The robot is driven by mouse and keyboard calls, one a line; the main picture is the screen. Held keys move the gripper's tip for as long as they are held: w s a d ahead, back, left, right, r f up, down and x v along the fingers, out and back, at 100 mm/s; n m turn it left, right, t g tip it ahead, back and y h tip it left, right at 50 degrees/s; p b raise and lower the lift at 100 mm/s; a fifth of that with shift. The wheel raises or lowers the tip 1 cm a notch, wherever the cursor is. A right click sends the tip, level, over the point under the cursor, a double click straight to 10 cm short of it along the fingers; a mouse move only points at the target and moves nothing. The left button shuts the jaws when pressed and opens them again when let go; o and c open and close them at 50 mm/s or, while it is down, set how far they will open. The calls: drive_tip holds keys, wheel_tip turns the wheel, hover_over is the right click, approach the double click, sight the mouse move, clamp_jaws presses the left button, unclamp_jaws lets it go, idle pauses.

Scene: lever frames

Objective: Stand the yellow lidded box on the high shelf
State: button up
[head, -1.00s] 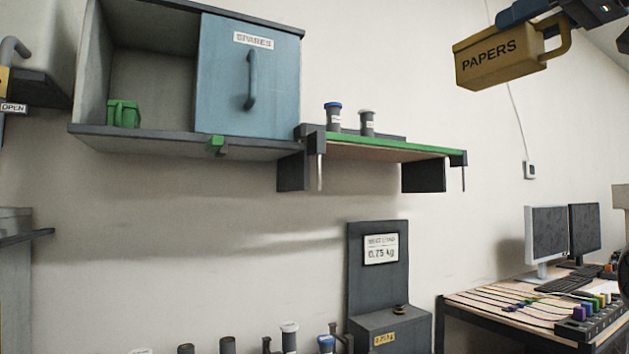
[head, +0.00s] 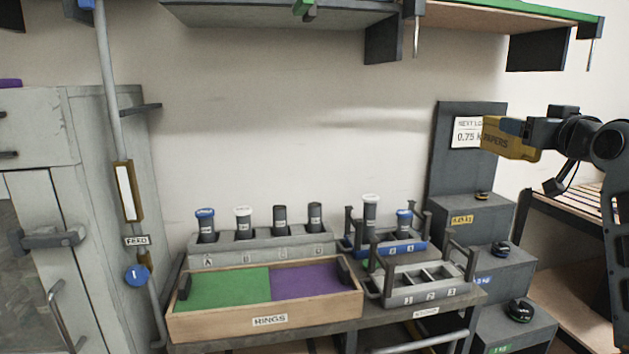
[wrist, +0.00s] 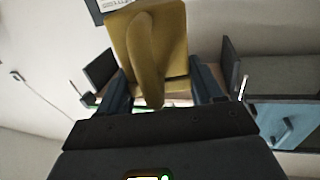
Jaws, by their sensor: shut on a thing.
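The yellow box (head: 508,138), marked PAPERS, hangs in the air at the right of the head view. My gripper (head: 522,128) is shut on it. In the wrist view the yellow box (wrist: 150,45) shows its yellow handle between the two blue fingers of my gripper (wrist: 165,92). I cannot make out its lid. The high shelf (head: 500,14), with a green top edge, crosses the top right of the head view, seen from below. The box appears lower than the shelf in the picture, clear of it. The shelf's upper surface is hidden.
Dark brackets (head: 535,50) hang under the shelf. Stepped grey blocks (head: 470,222) with a sign panel (head: 468,90) stand behind and below the box. A bench with a RINGS tray (head: 265,322) and several cylinders lies below.

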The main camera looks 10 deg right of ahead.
drive_tip(key=a+f, duration=0.4)
drive_tip(key=f, duration=0.6)
drive_tip(key=s+a+f, duration=0.1)
drive_tip(key=a+f, duration=0.4)
drive_tip(key=f, duration=0.4)
drive_tip(key=a+f, duration=0.4)
drive_tip(key=f, duration=0.6)
drive_tip(key=s+a+f+y, duration=0.1)
drive_tip(key=s+a+f, duration=0.4)
drive_tip(key=f, duration=0.3)
drive_tip(key=s+a+f+n+y, duration=0.1)
drive_tip(key=s+a+f, duration=0.5)
drive_tip(key=s+f, duration=0.2)
drive_tip(key=s+a+f+n+y, duration=0.1)
drive_tip(key=s+a+f, duration=0.4)
drive_tip(key=f, duration=0.3)
drive_tip(key=shift+s+a+f, duration=0.15)
drive_tip(key=shift+s+f, duration=0.2)
drive_tip(key=shift+s, duration=0.4)
